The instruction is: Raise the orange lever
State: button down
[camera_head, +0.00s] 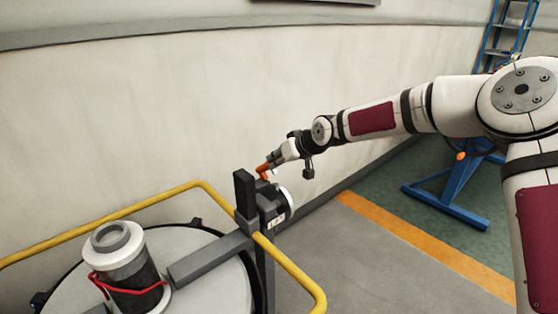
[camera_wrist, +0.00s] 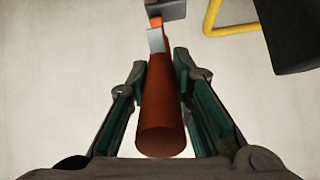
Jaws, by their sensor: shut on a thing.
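The orange lever (camera_wrist: 160,110) runs up the middle of the wrist view, with its rounded end toward me and its far end at a grey bracket. My gripper (camera_wrist: 162,82) has one finger on each side of it and is shut on it near the far part of the handle. In the head view the lever (camera_head: 264,168) is a small orange piece on top of a dark grey mount beside the tank. My gripper (camera_head: 274,160) reaches it from the right. The gripper partly hides the lever there, so its exact angle is hard to tell.
A yellow rail (camera_head: 110,219) curves around the tank top (camera_head: 205,285) and passes by the lever mount (camera_head: 246,197). A white and dark canister (camera_head: 118,250) with a red band stands on the tank. A pale wall (camera_head: 150,110) is behind. A blue stand (camera_head: 450,190) is at right.

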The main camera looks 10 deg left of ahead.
jog(key=shift+s+a, duration=0.1)
jog(key=shift+a, duration=0.05)
jog(key=c, duration=1.4)
grip_release()
jog(key=shift+r, duration=0.1)
jog(key=shift+s+a, duration=0.1)
jog(key=shift+a, duration=0.1)
jog(key=shift+s+d+r, duration=0.15)
jog(key=shift+d+r, duration=0.2)
jog(key=shift+d, duration=0.1)
jog(key=v, duration=1.1)
jog(key=shift+d+f, duration=0.15)
jog(key=shift+d, duration=0.15)
